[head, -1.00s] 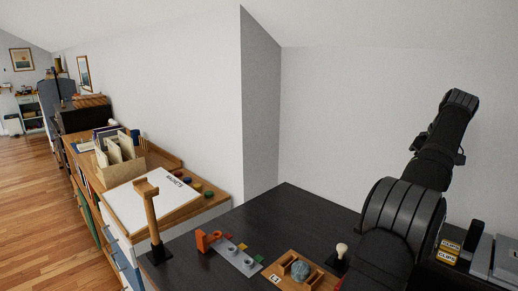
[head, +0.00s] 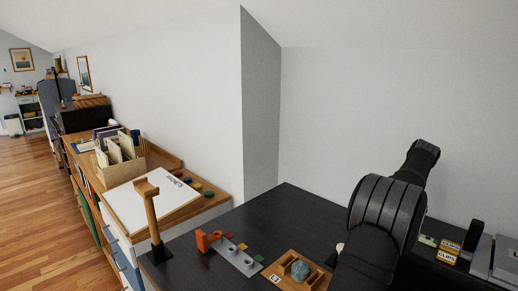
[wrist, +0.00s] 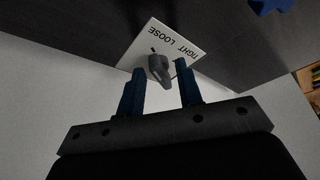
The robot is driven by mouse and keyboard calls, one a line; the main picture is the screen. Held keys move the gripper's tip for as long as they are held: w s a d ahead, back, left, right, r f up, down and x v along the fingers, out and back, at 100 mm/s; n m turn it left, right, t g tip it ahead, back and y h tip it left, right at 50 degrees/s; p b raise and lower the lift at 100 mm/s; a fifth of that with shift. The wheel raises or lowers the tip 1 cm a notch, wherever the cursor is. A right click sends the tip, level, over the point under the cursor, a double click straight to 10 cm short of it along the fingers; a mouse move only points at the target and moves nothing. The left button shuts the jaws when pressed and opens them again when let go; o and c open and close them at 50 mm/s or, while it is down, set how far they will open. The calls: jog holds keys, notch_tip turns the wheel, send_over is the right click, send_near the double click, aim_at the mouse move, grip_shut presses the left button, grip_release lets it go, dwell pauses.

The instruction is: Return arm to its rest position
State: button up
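In the wrist view my gripper (wrist: 160,72) shows two blue fingers standing apart, with nothing visibly held between them. A white plate (wrist: 190,42) lettered "LOOSE" and what looks like "TIGHT" lies beyond the fingertips. A grey knob (wrist: 159,68) on it shows between the fingertips; I cannot tell how far off it is. In the head view my black arm reaches up at the right, and its gripper end is not clearly seen there.
A blue piece (wrist: 270,5) shows in the wrist view.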

jog(key=shift+w+a+m+h, duration=0.15)
jog(key=shift+m+h, duration=0.2)
jog(key=shift+m, duration=0.6)
jog(key=shift+s+a+m+h, duration=0.15)
jog(key=shift+m+h, duration=0.25)
jog(key=shift+m, duration=0.6)
jog(key=shift+w+a+m+h, duration=0.15)
jog(key=shift+m+h, duration=0.2)
jog(key=shift+m, duration=0.6)
jog(key=shift+f, duration=0.1)
jog(key=o, duration=0.8)
jog(key=a+r+m+g+h, duration=0.3)
jog(key=a+r+m+h, duration=0.4)
jog(key=a+r+m, duration=0.55)
jog(key=shift+n, duration=0.25)
jog(key=x, duration=1.7)
jog(key=shift+d+f, duration=0.1)
jog(key=shift+f, duration=0.25)
